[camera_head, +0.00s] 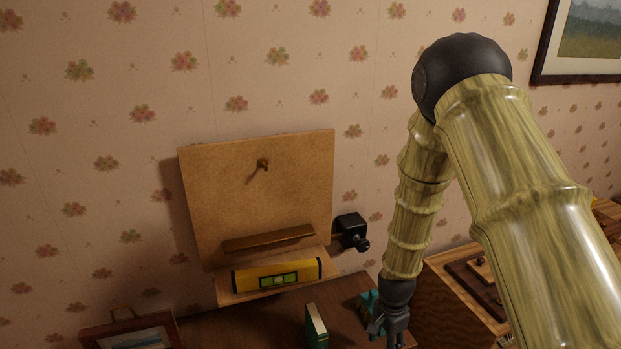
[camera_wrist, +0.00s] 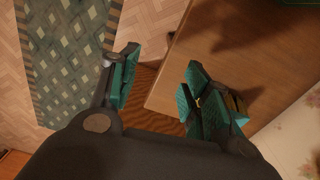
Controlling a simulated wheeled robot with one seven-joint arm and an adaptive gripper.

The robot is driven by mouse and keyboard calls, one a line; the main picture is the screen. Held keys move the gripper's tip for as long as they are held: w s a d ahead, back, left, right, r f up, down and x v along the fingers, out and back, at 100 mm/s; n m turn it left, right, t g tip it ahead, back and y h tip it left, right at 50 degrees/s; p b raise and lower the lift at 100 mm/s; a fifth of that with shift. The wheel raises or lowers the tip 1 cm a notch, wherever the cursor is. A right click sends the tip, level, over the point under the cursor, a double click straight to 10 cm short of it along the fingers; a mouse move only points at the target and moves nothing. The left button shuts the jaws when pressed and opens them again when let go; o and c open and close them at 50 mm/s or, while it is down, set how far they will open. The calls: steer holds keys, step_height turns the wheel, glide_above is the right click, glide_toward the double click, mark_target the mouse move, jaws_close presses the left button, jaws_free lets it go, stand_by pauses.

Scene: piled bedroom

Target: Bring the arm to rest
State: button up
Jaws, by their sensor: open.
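My gripper (camera_wrist: 160,82) is open in the wrist view, its teal-padded fingers spread apart. No object shows between the fingers. Below the gap are the edge of a wooden surface (camera_wrist: 215,45) and the floor. In the head view my arm rises from the lower right, bends at a dark elbow and hangs down. The gripper (camera_head: 386,330) is at the bottom edge, close to the dark wooden desk (camera_head: 262,326). Its fingertips are not clear there. A small teal shape beside it cannot be told apart from a finger pad.
An upright board (camera_head: 225,190) with a peg and ledge leans by the wall. A yellow spirit level (camera_head: 250,280) lies before it. A black device (camera_head: 352,229), a green book (camera_head: 316,326) and a picture frame (camera_head: 100,336) are nearby. A patterned rug (camera_wrist: 65,60) lies on the floor.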

steer(key=s+d+f+n+b, duration=0.3)
steer(key=s+f+n+b, duration=0.25)
steer(key=s+f, duration=1.15)
steer(key=s+f+n+b, duration=0.2)
steer(key=s+f+n, duration=0.1)
steer(key=s, duration=0.5)
steer(key=s+f+n+b, duration=0.2)
steer(key=s+f+n, duration=0.1)
steer(key=s, duration=0.5)
steer(key=shift+s+f+n, duration=0.35)
steer(key=shift+s+n, duration=0.05)
steer(key=shift+n, duration=0.05)
